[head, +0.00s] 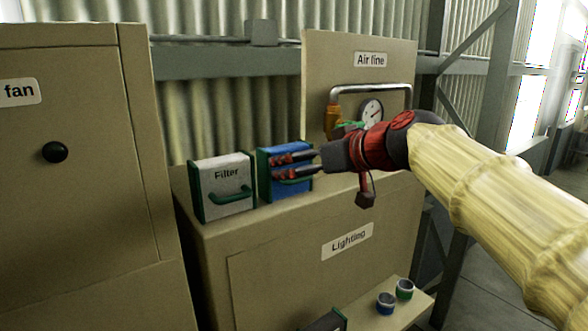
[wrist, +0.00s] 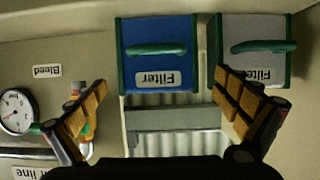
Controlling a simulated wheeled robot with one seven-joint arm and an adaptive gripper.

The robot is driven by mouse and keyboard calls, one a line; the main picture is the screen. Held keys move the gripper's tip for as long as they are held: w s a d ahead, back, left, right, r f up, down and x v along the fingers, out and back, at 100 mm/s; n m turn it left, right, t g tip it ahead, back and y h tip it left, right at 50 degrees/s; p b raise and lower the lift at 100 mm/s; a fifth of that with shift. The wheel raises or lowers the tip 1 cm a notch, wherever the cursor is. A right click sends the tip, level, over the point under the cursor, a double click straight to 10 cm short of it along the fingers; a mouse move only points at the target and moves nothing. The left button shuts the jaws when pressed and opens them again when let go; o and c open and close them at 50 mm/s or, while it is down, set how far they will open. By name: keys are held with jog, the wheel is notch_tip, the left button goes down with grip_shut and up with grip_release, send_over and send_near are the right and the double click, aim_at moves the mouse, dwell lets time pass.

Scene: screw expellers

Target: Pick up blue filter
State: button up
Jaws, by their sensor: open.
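The blue filter (head: 290,190) is a blue box with green edges. It stands upright on top of the tan Lighting cabinet (head: 290,240). In the wrist view, the blue filter (wrist: 158,35) appears upside down, with a green handle and a "Filter" label. My gripper (head: 273,167) is open and empty. In the head view, its fingers cover part of the blue filter. In the wrist view, my gripper (wrist: 160,84) has its fingers spread to either side of the blue filter's width, with no visible contact.
A grey filter (head: 225,190) with a green handle stands just left of the blue one. The Air line panel (head: 325,60) with a gauge (head: 371,112) and pipe rises behind my gripper. The fan cabinet (head: 70,190) stands at left. Two small cups (head: 386,303) (head: 404,289) sit on a lower shelf.

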aim_at(291, 165)
jog(key=p+x, duration=0.2)
jog(key=x, duration=0.6)
jog(key=shift+w+d+f, duration=0.1)
jog(key=shift+w+f, duration=0.1)
jog(key=shift+w, duration=0.1)
jog(key=shift+s, duration=0.15)
jog(key=shift+d, duration=0.1)
jog(key=shift+c, duration=0.4)
jog(key=shift+c, duration=1.3)
jog(key=c, duration=0.6)
